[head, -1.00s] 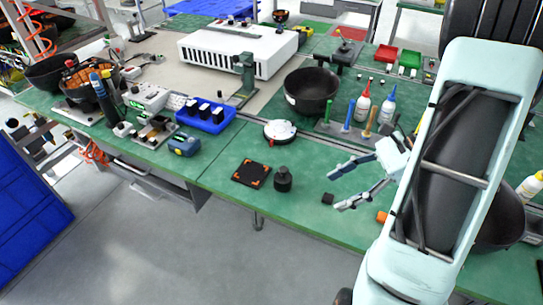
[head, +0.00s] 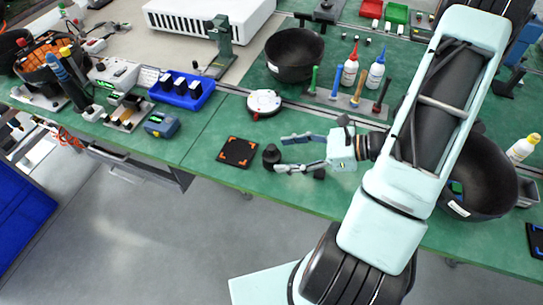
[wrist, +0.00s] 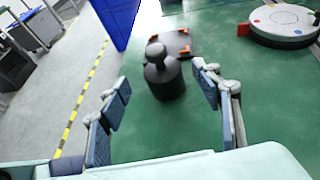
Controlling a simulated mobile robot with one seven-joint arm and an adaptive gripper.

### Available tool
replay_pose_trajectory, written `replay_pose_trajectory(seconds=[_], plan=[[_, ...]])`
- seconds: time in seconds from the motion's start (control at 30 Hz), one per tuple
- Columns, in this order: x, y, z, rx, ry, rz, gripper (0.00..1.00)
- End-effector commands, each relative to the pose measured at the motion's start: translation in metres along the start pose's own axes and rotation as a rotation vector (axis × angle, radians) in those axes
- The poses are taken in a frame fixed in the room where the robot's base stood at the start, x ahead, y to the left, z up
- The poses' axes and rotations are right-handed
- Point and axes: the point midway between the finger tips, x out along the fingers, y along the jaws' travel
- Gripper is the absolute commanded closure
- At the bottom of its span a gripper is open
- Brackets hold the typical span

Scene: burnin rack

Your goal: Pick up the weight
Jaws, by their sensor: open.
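The weight (head: 271,157) is a small black cylinder with a knob on top. It stands upright on the green bench near its front edge. In the wrist view the weight (wrist: 163,75) is ahead of and between my open fingers, beyond their tips. My gripper (head: 283,153) is open and empty, low over the bench, pointing left at the weight; it also shows in the wrist view (wrist: 163,88). A black square pad with orange corners (head: 236,152) lies just left of the weight, and it shows behind the weight in the wrist view (wrist: 180,42).
A white round disc device (head: 264,103) lies behind the weight. A black bowl (head: 294,54) and a rack with bottles (head: 350,98) stand farther back. A blue bin (head: 182,90) is at left. The bench's front edge is close.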

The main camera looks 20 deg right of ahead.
Motion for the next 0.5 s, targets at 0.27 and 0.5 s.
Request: replay_pose_trajectory(seconds=[0.27, 0.5], plan=[[0.040, -0.001, 0.000, 0.001, -0.001, 0.004, 0.41], [0.048, -0.001, -0.001, 0.000, 0.001, 0.002, 0.41]])
